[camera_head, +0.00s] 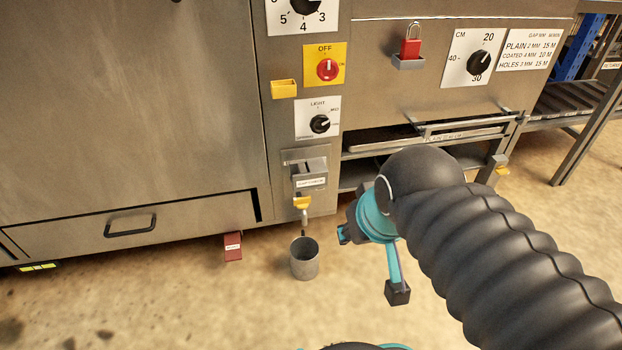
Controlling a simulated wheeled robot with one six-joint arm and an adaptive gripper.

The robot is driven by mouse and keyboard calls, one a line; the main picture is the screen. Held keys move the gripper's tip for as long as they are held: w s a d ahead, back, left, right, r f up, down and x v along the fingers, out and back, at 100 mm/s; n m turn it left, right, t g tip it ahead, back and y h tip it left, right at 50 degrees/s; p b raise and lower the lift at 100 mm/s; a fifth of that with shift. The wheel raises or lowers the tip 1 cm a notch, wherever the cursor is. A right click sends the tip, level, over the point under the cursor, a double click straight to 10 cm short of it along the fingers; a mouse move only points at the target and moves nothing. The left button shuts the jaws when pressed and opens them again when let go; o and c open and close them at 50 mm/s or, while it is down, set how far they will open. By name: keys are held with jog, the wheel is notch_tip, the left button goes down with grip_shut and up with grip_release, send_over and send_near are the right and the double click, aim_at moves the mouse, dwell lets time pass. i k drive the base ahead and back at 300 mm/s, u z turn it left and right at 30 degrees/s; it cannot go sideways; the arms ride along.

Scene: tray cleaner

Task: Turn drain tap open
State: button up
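The drain tap (302,203) has a yellow handle and a short metal spout. It sits low on the machine's front, under a small labelled ledge. The handle looks to lie crosswise over the spout. A grey metal cup (305,261) stands on the floor below the spout. My gripper (370,263) is right of the tap and the cup, apart from both. Its two dark fingertips are spread wide, with nothing seen between them. My dark ribbed arm hides part of the machine's lower right side.
A red labelled block (233,247) juts out low, left of the cup. A drawer (130,225) with a black handle is further left. Above the tap are a light dial (320,124) and a red switch (327,69). The floor around the cup is clear.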

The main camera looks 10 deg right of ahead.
aim_at(302, 202)
jog(key=z, duration=2.05)
jog(key=k, duration=1.05)
jog(key=u, duration=2)
